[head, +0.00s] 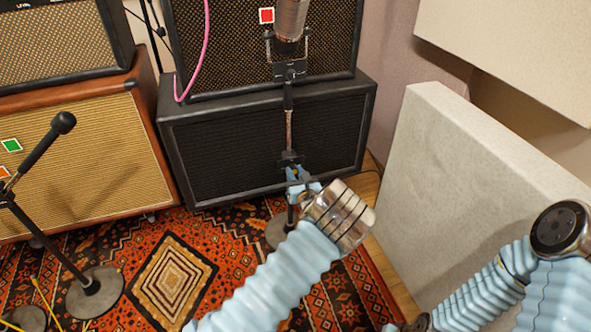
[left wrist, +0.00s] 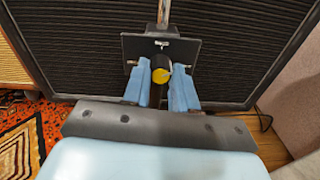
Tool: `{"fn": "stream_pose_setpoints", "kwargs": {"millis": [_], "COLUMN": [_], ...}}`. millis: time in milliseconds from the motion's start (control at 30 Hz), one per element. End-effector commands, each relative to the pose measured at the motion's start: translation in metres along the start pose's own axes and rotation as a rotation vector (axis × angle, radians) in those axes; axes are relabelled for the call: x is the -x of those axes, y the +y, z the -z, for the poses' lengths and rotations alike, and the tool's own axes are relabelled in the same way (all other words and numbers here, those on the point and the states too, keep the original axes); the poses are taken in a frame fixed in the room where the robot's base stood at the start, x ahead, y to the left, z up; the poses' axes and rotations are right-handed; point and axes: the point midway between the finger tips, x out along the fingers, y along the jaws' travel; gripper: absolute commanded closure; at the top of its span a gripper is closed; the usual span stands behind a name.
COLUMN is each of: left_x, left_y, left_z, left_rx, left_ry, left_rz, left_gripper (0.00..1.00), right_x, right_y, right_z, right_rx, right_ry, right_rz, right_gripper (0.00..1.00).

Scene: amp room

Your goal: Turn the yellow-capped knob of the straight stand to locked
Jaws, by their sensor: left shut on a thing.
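The straight stand (head: 290,130) stands in front of the black speaker cabinets and carries a large microphone (head: 291,18) at its top. Its yellow-capped knob (left wrist: 160,75) shows in the left wrist view, just below a dark plate on the pole. My left gripper (head: 298,177) is at the knob's height on the stand. Its blue fingers (left wrist: 163,85) lie on either side of the knob and are shut on it. In the head view the knob is mostly hidden by the gripper. My right arm shows at the lower right, but its fingers cannot be seen.
Black cabinets (head: 190,150) stand close behind the stand. A boom microphone stand (head: 95,290) is at the left, before a tan-fronted amp (head: 90,160). A pale acoustic panel (head: 450,180) stands at the right. A patterned rug (head: 230,255) covers the floor.

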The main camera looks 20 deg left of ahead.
Motion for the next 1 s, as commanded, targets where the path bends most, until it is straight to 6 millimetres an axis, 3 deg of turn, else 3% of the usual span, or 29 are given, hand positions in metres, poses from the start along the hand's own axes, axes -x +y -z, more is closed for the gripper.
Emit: {"fn": "stream_pose_setpoints", "kwargs": {"millis": [500, 1000], "left_x": [0.001, 0.001], "left_y": [0.000, -0.001], "left_z": [-0.001, 0.001], "left_rx": [-0.417, -0.552], "left_ry": [0.012, 0.016], "left_rz": [-0.012, -0.016], "left_gripper": [1.00, 1.00], "right_x": [0.027, 0.032], "right_y": [-0.007, -0.010], "right_z": [0.002, 0.001], "right_rx": [-0.002, 0.000], "right_ry": [0.007, 0.006], "right_rz": [-0.006, -0.005], "right_gripper": [0.57, 0.57]}}
